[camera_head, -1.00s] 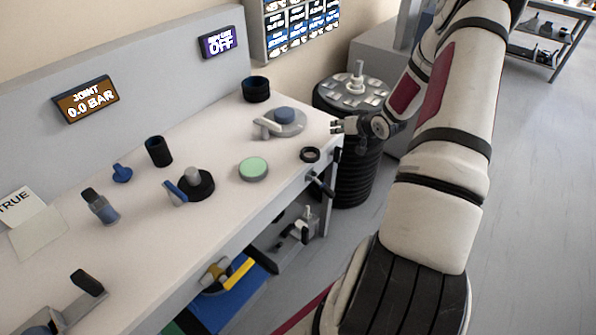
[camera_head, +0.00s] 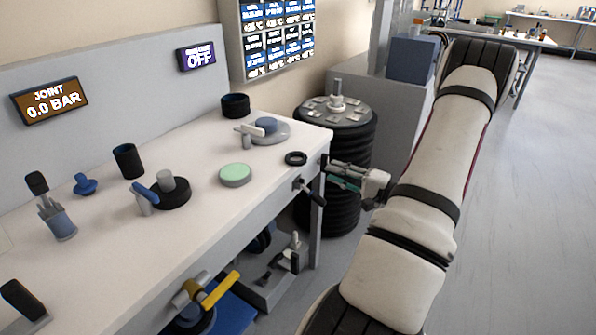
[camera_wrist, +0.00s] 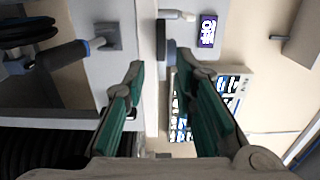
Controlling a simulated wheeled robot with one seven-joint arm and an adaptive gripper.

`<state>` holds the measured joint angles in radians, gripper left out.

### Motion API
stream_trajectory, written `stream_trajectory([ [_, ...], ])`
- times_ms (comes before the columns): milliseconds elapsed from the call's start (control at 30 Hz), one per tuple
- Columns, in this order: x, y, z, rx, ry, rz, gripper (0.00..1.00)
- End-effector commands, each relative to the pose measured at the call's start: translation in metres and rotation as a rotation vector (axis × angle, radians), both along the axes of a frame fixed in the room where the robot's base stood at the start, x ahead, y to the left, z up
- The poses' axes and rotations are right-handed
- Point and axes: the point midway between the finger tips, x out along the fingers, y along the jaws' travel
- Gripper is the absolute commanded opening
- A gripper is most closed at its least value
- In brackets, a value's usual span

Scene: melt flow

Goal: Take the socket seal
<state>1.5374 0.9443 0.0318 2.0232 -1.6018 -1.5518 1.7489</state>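A small black ring (camera_head: 296,158), which looks like the socket seal, lies flat on the white bench (camera_head: 100,250) near its right front corner. My gripper (camera_head: 328,171) is beside that corner in the head view, just right of the ring and apart from it. In the wrist view my gripper (camera_wrist: 159,68) shows two green-padded fingers spread apart with nothing between them. I cannot pick out the ring for certain in the wrist view.
A black-handled lever (camera_head: 310,190) juts from the bench front, close to my gripper. A ribbed black drum (camera_head: 350,150) stands behind it.

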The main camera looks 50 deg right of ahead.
Motion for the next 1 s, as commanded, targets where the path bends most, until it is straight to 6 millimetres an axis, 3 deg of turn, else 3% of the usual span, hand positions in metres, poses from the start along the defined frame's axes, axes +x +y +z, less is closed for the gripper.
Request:
stream_trajectory([
  [600,0.075,0.007,0.001,-0.001,0.001,0.002,0.25],
  [1000,0.098,0.007,0.001,-0.003,0.002,-0.001,0.25],
])
